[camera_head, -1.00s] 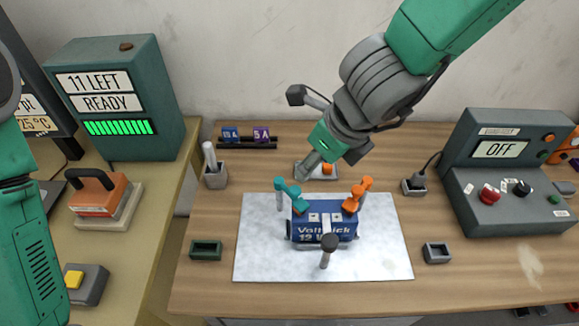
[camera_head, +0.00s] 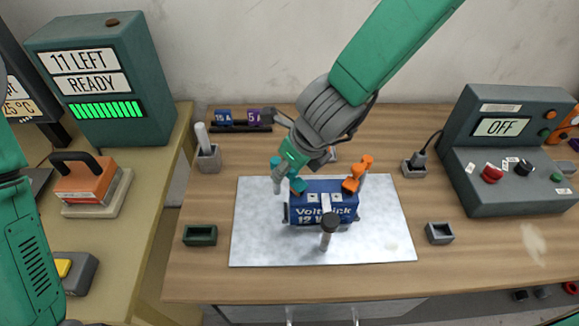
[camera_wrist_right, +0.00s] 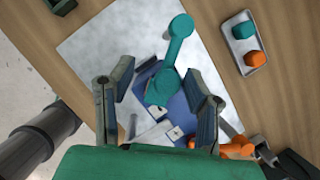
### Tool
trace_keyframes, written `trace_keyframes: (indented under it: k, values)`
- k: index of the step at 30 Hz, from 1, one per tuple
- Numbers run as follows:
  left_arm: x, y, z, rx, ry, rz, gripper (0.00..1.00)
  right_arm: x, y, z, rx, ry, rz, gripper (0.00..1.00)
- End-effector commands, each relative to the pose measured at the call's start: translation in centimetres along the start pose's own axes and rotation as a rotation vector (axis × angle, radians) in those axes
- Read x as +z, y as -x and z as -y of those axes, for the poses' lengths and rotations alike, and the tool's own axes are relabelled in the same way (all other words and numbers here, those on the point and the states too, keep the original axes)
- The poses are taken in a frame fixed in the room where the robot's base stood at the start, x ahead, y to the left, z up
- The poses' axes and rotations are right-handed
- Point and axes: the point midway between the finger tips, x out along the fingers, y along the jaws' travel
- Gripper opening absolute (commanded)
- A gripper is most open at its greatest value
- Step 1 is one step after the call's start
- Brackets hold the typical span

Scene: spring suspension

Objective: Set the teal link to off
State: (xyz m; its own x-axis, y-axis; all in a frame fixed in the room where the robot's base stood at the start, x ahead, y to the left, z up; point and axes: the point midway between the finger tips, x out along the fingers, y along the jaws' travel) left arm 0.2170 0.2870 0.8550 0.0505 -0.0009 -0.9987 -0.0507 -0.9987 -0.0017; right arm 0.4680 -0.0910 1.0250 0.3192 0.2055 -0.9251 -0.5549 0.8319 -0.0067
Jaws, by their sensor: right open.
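The blue battery block (camera_head: 318,213), marked 12 V, sits on a pale mat (camera_head: 258,245). The teal link (camera_head: 275,163) is at its left back corner, partly hidden by my right gripper. In the right wrist view the teal link (camera_wrist_right: 170,62) runs from a pale post to an end over the block. My right gripper (camera_head: 294,180) is open above that corner. Its fingers (camera_wrist_right: 160,105) stand on either side of the link's near end, with visible gaps. The orange link (camera_head: 357,175) is at the block's right. My left gripper is out of view.
A post with a black knob (camera_head: 330,222) stands in front of the block. A tray (camera_wrist_right: 243,42) with teal and orange caps lies behind. A console reading OFF (camera_head: 502,127) stands right. Small dark trays (camera_head: 200,235) (camera_head: 439,233) flank the mat.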

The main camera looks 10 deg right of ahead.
Motion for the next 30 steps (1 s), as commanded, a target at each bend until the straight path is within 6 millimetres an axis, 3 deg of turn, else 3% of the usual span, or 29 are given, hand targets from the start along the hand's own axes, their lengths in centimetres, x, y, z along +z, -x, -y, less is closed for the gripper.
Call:
trace_keyframes:
  k: [8,9,12,30]
  values:
    - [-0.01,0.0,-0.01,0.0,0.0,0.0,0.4,-0.31,-0.09,0.63,0.004,-0.005,0.002,0.44]
    - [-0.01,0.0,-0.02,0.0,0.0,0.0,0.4,-0.31,-0.08,0.62,0.004,-0.005,0.002,0.3]
    - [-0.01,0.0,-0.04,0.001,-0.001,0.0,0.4,-0.23,-0.08,0.49,0.001,-0.005,0.001,0.0]
    - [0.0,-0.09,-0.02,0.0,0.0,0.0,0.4,0.12,-0.08,0.16,-0.004,-0.011,0.004,0.0]
